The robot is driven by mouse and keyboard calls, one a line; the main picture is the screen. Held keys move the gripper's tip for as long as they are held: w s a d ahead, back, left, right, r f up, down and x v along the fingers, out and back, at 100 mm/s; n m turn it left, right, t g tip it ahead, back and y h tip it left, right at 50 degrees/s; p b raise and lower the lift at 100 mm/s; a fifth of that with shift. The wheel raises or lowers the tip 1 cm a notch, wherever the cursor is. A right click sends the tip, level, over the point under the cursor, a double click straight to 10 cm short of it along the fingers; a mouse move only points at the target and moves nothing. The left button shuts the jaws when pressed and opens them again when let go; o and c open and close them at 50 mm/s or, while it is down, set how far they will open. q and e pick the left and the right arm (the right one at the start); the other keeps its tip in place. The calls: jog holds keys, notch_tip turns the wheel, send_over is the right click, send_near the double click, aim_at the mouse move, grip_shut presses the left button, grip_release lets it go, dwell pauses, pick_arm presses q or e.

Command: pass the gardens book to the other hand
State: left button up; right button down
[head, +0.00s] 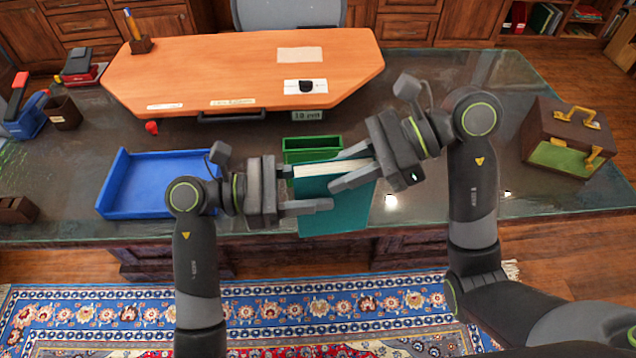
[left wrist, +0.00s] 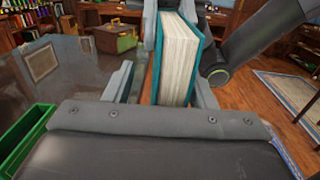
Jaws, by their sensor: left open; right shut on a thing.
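The gardens book (head: 345,209) is teal with pale page edges. It hangs upright over the front edge of the desk in the head view. My right gripper (head: 338,176) is shut on the book from the right. My left gripper (head: 311,189) is open, with its fingers on either side of the book's left end. In the left wrist view the book (left wrist: 178,62) stands between the left fingers (left wrist: 163,90), with its pages facing the camera. I cannot tell whether the left fingers touch it. The book's title is not visible.
A blue tray (head: 150,208) lies on the desk (head: 420,80) at left. A green bin (head: 298,149) stands just behind the book. A brown case (head: 568,135) stands at right, and an orange desk board (head: 250,70) lies at the back. A rug (head: 270,306) covers the floor in front.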

pick_arm(q)
jog(key=shift+d, duration=0.45)
jog(key=shift+w, duration=0.1)
grip_shut()
pick_arm(e)
jog(key=shift+s, duration=0.15)
jog(key=c, duration=1.1)
grip_release()
